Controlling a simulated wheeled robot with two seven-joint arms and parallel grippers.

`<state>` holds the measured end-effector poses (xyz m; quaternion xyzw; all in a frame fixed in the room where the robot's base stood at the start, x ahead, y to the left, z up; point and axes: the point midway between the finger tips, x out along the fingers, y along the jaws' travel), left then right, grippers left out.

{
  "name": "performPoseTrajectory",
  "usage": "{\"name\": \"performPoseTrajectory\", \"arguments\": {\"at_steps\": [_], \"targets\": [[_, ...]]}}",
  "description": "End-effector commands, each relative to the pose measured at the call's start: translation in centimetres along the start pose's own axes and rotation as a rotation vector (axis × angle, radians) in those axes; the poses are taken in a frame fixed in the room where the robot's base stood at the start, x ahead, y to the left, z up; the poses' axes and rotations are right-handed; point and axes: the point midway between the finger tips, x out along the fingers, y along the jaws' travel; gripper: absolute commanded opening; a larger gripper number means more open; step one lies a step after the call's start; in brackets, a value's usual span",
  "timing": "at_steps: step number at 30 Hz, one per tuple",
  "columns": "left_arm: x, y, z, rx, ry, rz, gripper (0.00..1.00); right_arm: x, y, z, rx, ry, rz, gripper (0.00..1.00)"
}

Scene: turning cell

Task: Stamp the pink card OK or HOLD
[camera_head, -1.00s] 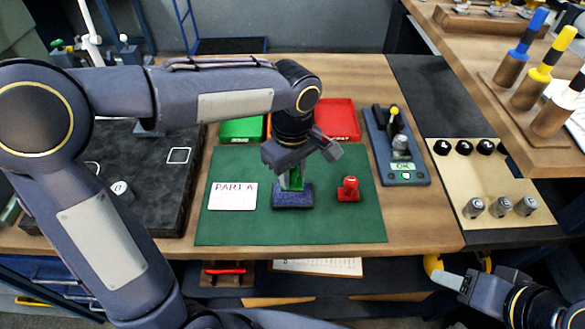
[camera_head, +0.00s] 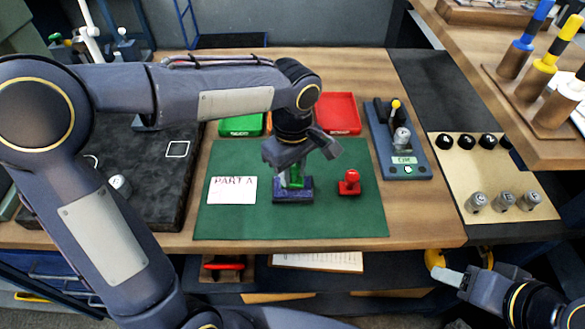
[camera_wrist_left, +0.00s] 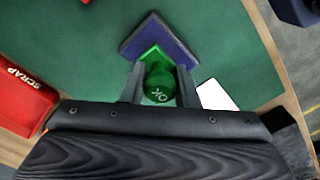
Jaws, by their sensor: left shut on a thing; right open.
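The card (camera_head: 232,190), pale with dark "PART A" lettering, lies on the left of the green mat (camera_head: 330,222). Its white corner shows in the wrist view (camera_wrist_left: 215,95). My left gripper (camera_head: 292,178) is shut on the green OK stamp (camera_wrist_left: 158,84), which is upright over the blue ink pad (camera_head: 293,196). The pad shows beneath the stamp in the wrist view (camera_wrist_left: 135,42). I cannot tell whether stamp and pad touch. A red stamp (camera_head: 349,184) stands on the mat right of the pad. My right gripper (camera_head: 464,270) is open and empty, low at right.
A green tray (camera_head: 240,126) and a red tray (camera_head: 338,113) stand behind the mat; the red one reads SCRAP in the wrist view (camera_wrist_left: 28,100). A blue-grey device (camera_head: 407,172) with a lever stands at right. A beige board (camera_head: 500,205) holds several knobs. The mat's front is clear.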

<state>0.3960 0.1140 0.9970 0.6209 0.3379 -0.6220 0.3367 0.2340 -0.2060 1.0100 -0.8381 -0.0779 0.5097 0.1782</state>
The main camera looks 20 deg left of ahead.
Motion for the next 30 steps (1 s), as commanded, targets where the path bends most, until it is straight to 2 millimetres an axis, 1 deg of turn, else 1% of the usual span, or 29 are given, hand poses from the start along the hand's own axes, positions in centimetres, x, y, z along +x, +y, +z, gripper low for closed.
{"name": "performPoseTrajectory", "arguments": {"at_steps": [23, 30], "targets": [[1.0, 0.0, 0.01, 0.0, 0.0, 0.0, 0.13, 0.67, 0.31, 0.34, 0.0, 0.0, 0.0, 0.54], [0.95, 0.0, 0.01, 0.0, 0.0, 0.0, 0.13, 0.63, 0.29, 0.32, 0.0, 0.0, 0.0, 0.54]]}}
